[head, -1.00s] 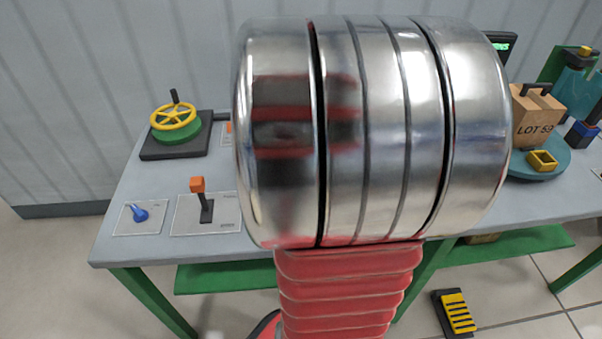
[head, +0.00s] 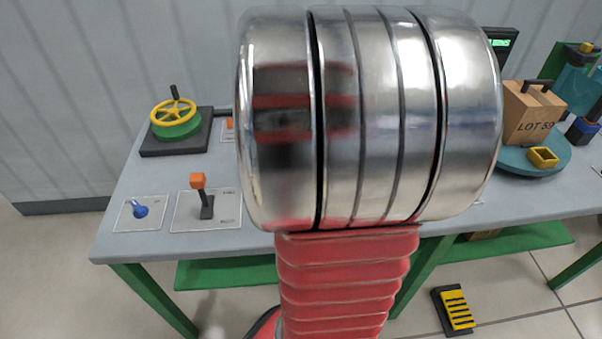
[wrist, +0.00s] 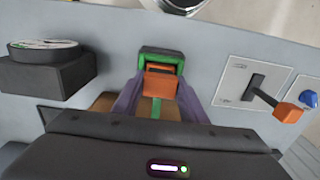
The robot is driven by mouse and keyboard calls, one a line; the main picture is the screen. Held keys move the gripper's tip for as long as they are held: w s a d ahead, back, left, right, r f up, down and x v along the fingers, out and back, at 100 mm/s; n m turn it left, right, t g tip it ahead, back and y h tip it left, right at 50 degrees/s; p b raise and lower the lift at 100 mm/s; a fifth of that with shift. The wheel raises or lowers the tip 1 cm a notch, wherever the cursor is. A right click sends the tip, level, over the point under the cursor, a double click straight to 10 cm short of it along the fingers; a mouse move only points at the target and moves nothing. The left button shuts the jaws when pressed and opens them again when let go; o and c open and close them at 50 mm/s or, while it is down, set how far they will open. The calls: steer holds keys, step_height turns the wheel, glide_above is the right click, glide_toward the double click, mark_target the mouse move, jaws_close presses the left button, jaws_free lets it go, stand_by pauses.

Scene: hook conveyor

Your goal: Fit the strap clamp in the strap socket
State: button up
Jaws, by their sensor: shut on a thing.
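In the wrist view my gripper (wrist: 159,88) has its two purple fingers shut on an orange block, which looks like the strap clamp (wrist: 160,84). The block is right at the front of a green and dark holder, which looks like the strap socket (wrist: 160,53). I cannot tell whether the block is inside the holder or only in front of it. A green strip shows below the block between the fingers. In the head view my shiny arm hides the gripper, the clamp and the socket.
A lever with an orange knob (head: 198,181) and a blue knob (head: 140,210) stand left on the bench. A yellow handwheel (head: 174,113) is behind them. A carton (head: 533,112) and a yellow square ring (head: 543,157) sit on a round turntable at right.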

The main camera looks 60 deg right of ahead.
steer(key=shift+f, duration=0.15)
steer(key=o, duration=1.2)
step_height(320, 180, up, 14)
steer(key=shift+f, duration=0.15)
stand_by(0.5)
steer(key=w+a+f+n+t, duration=0.1)
steer(key=a+n, duration=0.4)
steer(key=a, duration=1)
steer(key=w+a+f+n+t, duration=0.1)
steer(key=a+f+n+t, duration=0.2)
steer(key=a, duration=1.2)
steer(key=shift+w+a+n+t, duration=0.15)
steer(key=shift+w+n+t, duration=0.25)
steer(key=shift+n+t, duration=0.45)
